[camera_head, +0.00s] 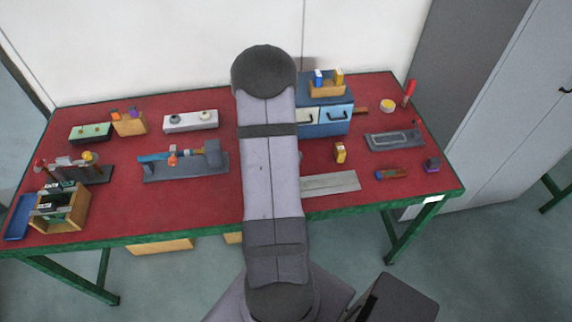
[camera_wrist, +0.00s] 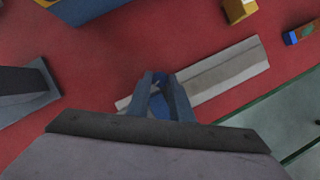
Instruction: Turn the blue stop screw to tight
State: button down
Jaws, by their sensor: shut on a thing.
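My gripper (camera_wrist: 166,92) is low over the table in the wrist view, beside the left end of a long pale grey plate. It is shut on a small blue part (camera_wrist: 170,98), mostly hidden between the fingers. This may be the blue stop screw, but its shape and turn cannot be made out. In the head view my arm covers the gripper and what it holds. The pale plate (camera_head: 330,183) shows right of my arm there, and it also shows in the wrist view (camera_wrist: 225,72).
A dark grey stand with blue and orange parts (camera_head: 187,163) is left of my arm. A blue drawer cabinet (camera_head: 325,120) stands behind to the right. A yellow block (camera_head: 340,152) is beyond the plate. Open red tabletop (camera_head: 205,205) lies at the front left.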

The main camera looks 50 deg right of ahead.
jog(key=shift+w+m+g+p, duration=0.1)
jog(key=shift+m+g+p, duration=0.35)
jog(key=shift+m, duration=0.55)
jog(key=c, duration=1.6)
grip_release()
jog(key=shift+o, duration=0.2)
jog(key=shift+r, duration=0.15)
jog(key=shift+p+v, duration=0.9)
jog(key=shift+v, duration=2.65)
